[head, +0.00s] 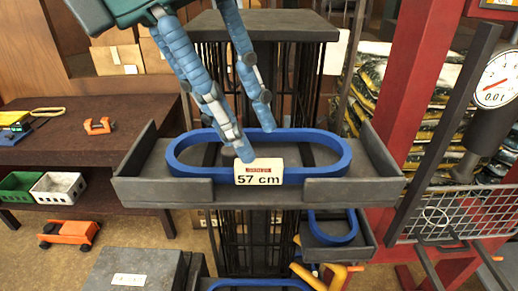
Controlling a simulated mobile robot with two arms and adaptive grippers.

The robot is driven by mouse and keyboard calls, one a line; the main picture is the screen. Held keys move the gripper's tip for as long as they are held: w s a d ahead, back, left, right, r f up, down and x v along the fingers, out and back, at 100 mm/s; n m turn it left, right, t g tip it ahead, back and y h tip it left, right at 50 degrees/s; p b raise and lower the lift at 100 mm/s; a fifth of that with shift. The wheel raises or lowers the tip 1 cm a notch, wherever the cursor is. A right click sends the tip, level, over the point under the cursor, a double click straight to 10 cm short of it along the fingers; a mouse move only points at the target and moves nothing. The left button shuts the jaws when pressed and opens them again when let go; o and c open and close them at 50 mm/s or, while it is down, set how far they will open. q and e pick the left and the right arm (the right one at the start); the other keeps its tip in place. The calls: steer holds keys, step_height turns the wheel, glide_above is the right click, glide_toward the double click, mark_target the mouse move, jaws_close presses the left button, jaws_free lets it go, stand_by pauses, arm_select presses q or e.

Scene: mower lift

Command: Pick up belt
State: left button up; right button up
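A blue oval belt (190,146) lies in a dark grey open-fronted tray (140,165) at the top of the rack. A white label (259,172) reading "57 cm" is at its front side. My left gripper (257,143) comes down from above with its blue fingers spread. One fingertip is just above the label by the front side of the belt, and the other is at the back side. I cannot tell whether either touches the belt. Nothing is held between the fingers.
Another blue belt (333,229) sits in a lower tray, and part of one more shows at the bottom. A wire basket (460,212), a red post (408,95) and a dial scale (494,80) stand at right. A dark shelf (90,160) stands at left.

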mark_target(258, 159)
arm_select(q)
steer(key=p+x, duration=0.1)
steer(key=x, duration=0.2)
steer(key=shift+w+f+p, duration=0.25)
steer(key=shift+p, duration=0.15)
steer(key=shift+s+f, duration=0.1)
steer(key=shift+f, duration=0.15)
steer(key=shift+d+f, duration=0.1)
steer(key=shift+c, duration=0.5)
jaws_close()
arm_select(e)
steer(key=shift+w+a+r, duration=0.2)
steer(key=shift+w+r, duration=0.25)
steer(key=shift+r, duration=0.15)
steer(key=shift+w+a+r, duration=0.2)
steer(key=shift+w+r, duration=0.2)
steer(key=shift+r, duration=0.2)
